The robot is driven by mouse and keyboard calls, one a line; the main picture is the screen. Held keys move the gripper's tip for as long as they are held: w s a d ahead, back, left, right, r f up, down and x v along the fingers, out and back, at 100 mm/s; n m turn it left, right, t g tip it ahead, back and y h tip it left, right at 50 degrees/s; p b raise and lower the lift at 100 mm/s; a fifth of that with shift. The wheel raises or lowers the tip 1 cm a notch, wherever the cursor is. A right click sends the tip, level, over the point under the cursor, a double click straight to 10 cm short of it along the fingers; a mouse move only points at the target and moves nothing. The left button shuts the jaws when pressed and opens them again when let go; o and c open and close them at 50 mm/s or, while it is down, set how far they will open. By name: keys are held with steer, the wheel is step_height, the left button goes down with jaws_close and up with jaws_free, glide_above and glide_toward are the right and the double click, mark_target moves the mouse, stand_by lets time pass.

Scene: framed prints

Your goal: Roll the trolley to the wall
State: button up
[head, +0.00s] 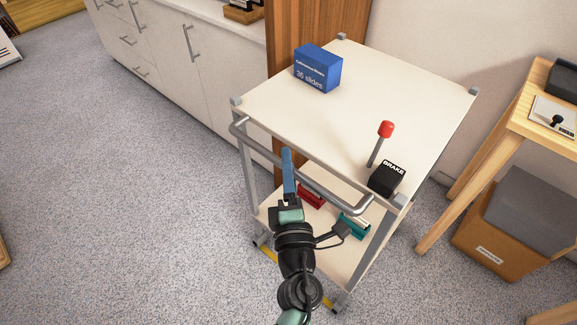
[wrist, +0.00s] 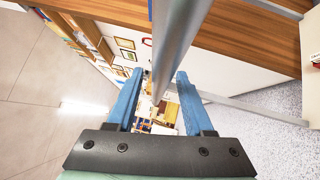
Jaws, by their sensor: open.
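The trolley (head: 262,108) has a pale top, a lower shelf and a grey metal frame. Its grey push handle (head: 330,196) runs along the near side. A brake lever with a red knob (head: 386,129) rises from a black block marked BRAKE (head: 386,179) at the near right corner. My gripper (head: 287,158) is at the handle, near its middle. In the wrist view the handle bar (wrist: 172,50) passes between the open fingers of my gripper (wrist: 160,88); whether either finger touches it, I cannot tell. The wall (head: 425,35) is behind the trolley.
A blue slides box (head: 318,69) sits on the trolley top. Red (head: 311,195) and teal (head: 354,226) items lie on the lower shelf. White cabinets (head: 170,65) stand left. A wooden table (head: 510,115) stands right, with a brown box (head: 490,245) beneath. Carpet is clear at left.

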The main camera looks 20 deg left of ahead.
jaws_close()
stand_by(1.4)
